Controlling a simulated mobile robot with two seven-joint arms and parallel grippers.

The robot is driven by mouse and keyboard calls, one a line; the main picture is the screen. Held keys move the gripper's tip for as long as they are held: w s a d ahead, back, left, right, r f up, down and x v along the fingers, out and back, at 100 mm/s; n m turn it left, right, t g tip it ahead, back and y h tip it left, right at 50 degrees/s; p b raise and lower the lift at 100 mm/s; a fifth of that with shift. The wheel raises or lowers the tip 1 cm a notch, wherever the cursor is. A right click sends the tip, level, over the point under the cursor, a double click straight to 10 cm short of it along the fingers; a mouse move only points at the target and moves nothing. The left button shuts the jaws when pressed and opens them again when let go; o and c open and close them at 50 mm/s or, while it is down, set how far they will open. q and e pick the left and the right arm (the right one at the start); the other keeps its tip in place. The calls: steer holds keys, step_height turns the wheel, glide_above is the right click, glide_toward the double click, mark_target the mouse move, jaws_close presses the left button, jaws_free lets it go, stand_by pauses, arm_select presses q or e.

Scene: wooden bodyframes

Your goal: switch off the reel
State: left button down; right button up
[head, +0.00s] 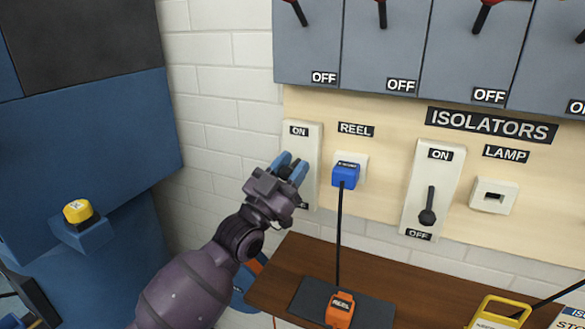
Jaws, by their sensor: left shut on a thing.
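The reel isolator switch (312,140) is a tall cream plate on the wall board, with ON at the top and an OFF label mostly covered at the bottom. The REEL label (356,129) is to its right. My left gripper (290,166) is at the middle of this plate, with blue fingertips shut on what seems to be the switch lever. The lever itself is hidden behind the fingers, so I cannot tell its position. A blue plug (345,175) with a black cable sits in the socket right of the switch. My right gripper is not in view.
The lamp isolator (433,180) has its black lever down toward OFF. The lamp socket (493,196) is empty. Below, a brown shelf (285,270) holds an orange REEL-labelled item (340,308) and a yellow frame (500,312). A yellow button (77,211) is at left.

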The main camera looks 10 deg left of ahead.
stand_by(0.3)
arm_select(q)
steer(key=c, duration=1.1)
jaws_free()
steer(key=v, duration=1.1)
steer(key=shift+p, duration=0.3)
